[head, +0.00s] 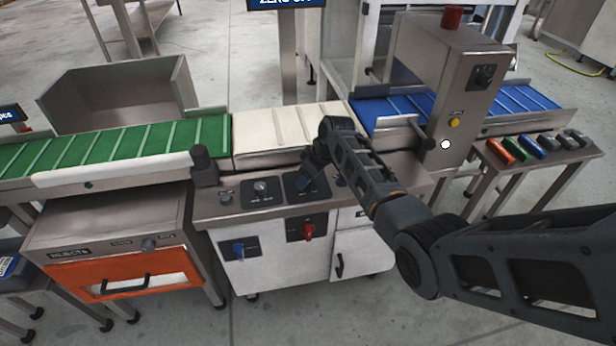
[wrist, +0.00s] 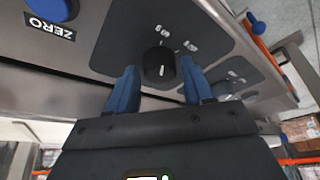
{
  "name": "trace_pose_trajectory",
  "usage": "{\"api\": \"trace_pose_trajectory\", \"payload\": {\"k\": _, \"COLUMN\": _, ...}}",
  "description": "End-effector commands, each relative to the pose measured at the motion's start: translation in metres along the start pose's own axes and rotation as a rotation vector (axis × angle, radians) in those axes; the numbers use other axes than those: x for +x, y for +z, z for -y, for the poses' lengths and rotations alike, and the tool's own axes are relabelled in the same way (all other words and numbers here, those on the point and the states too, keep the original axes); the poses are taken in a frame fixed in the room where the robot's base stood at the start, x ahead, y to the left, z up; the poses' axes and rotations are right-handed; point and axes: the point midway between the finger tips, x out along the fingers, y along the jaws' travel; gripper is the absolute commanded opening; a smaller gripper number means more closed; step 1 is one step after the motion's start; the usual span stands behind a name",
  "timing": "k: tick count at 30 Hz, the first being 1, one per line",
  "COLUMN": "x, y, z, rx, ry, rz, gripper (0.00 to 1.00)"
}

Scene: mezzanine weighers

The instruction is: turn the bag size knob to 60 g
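My gripper (head: 312,182) reaches down over a dark panel (head: 294,190) on the steel console in the head view. It hides most of that panel and its knob there. In the wrist view a round black knob (wrist: 158,65) with a white mark sits on the dark panel (wrist: 208,45). Small white labels around the knob are too blurred to read surely. The blue fingers of my gripper (wrist: 158,72) are open, one on each side of the knob. A gap shows between each finger and the knob.
A blue button (wrist: 52,8) labelled ZERO is beside the panel. Another knob (head: 262,187) is to the left on the console, with a blue switch (head: 238,250) and a red switch (head: 308,231) on the front below. Green (head: 130,145) and white (head: 275,130) belts run behind.

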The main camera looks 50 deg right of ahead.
Motion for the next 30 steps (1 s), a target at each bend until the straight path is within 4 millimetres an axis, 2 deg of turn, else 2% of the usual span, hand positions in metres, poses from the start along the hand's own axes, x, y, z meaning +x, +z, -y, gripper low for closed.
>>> {"api": "trace_pose_trajectory", "payload": {"k": 1, "x": 0.0, "y": 0.0, "z": 0.0, "rx": 0.0, "ry": 0.0, "rz": 0.0, "gripper": 0.56}}
{"api": "trace_pose_trajectory", "payload": {"k": 3, "x": 0.0, "y": 0.0, "z": 0.0, "rx": 0.001, "ry": 0.0, "rz": 0.0, "gripper": 0.63}}
{"api": "trace_pose_trajectory", "payload": {"k": 13, "x": -0.004, "y": 0.0, "z": 0.0, "rx": 0.001, "ry": 0.0, "rz": 0.0, "gripper": 0.64}}
{"api": "trace_pose_trajectory", "payload": {"k": 17, "x": -0.019, "y": 0.0, "z": 0.0, "rx": 0.001, "ry": 0.0, "rz": -0.001, "gripper": 0.64}}
{"api": "trace_pose_trajectory", "payload": {"k": 24, "x": -0.056, "y": 0.0, "z": 0.0, "rx": 0.001, "ry": 0.002, "rz": -0.002, "gripper": 0.64}}
{"api": "trace_pose_trajectory", "payload": {"k": 30, "x": -0.075, "y": 0.0, "z": 0.0, "rx": 0.001, "ry": 0.001, "rz": 0.0, "gripper": 0.64}}
